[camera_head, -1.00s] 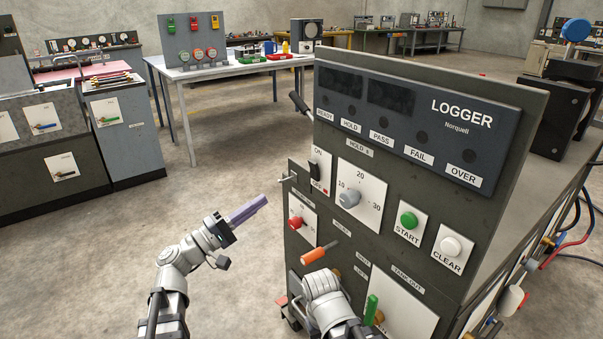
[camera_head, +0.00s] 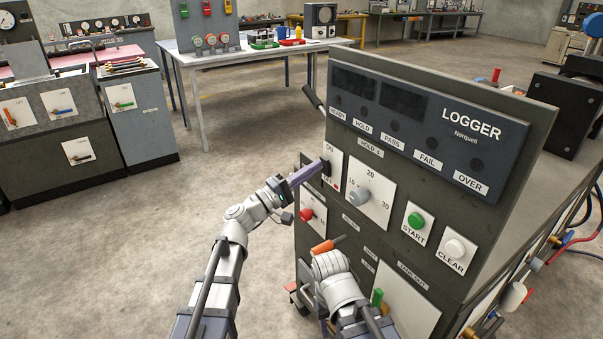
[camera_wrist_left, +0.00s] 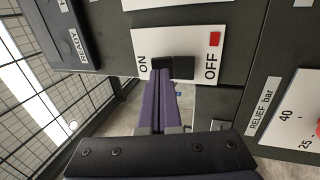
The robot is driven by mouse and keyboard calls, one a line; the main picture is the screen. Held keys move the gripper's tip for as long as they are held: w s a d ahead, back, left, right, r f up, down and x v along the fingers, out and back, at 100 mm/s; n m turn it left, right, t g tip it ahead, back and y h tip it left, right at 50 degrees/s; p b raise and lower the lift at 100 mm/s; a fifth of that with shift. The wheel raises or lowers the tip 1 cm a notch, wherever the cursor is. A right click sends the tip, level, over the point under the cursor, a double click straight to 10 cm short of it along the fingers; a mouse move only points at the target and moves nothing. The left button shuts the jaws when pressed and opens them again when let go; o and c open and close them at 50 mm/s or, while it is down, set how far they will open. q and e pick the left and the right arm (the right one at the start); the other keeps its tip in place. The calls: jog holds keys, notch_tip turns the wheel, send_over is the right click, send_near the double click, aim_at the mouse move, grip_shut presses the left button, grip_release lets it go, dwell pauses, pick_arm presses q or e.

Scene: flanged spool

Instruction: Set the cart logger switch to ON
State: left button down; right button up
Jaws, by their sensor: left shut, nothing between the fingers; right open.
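The logger switch (camera_head: 327,164) is a black rocker on a white plate marked ON and OFF, on the grey cart panel. In the left wrist view the rocker (camera_wrist_left: 183,67) lies between ON at left and OFF at right, with a red square by OFF. My left gripper (camera_head: 318,168) is shut and empty. Its purple fingertips (camera_wrist_left: 161,74) are at the ON-side half of the rocker and partly cover it; I cannot tell whether they touch. My right gripper (camera_head: 332,268) is low before the panel, its fingers hidden behind its wrist.
The floor left of the cart is open.

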pick_arm(q)
jog(key=shift+w+d+r, duration=0.1)
jog(key=shift+d, duration=0.1)
jog(key=shift+w+d+r+p, duration=0.1)
jog(key=shift+r+p, duration=0.3)
jog(key=shift+p, duration=0.45)
jog(key=shift+f+y, duration=0.1)
jog(key=shift+y, duration=0.2)
jog(key=shift+s+a+f, duration=0.1)
jog(key=shift+s+a, duration=0.1)
jog(key=shift+s, duration=0.1)
jog(key=s+a, duration=0.7)
jog(key=a, duration=0.3)
jog(key=shift+s+a+r+p, duration=0.25)
jog(key=shift+s+a+p, duration=0.05)
jog(key=shift+a, duration=0.1)
pick_arm(e)
jog(key=shift+s+a+r, duration=0.1)
jog(key=shift+a+r, duration=0.85)
jog(key=shift+r, duration=0.25)
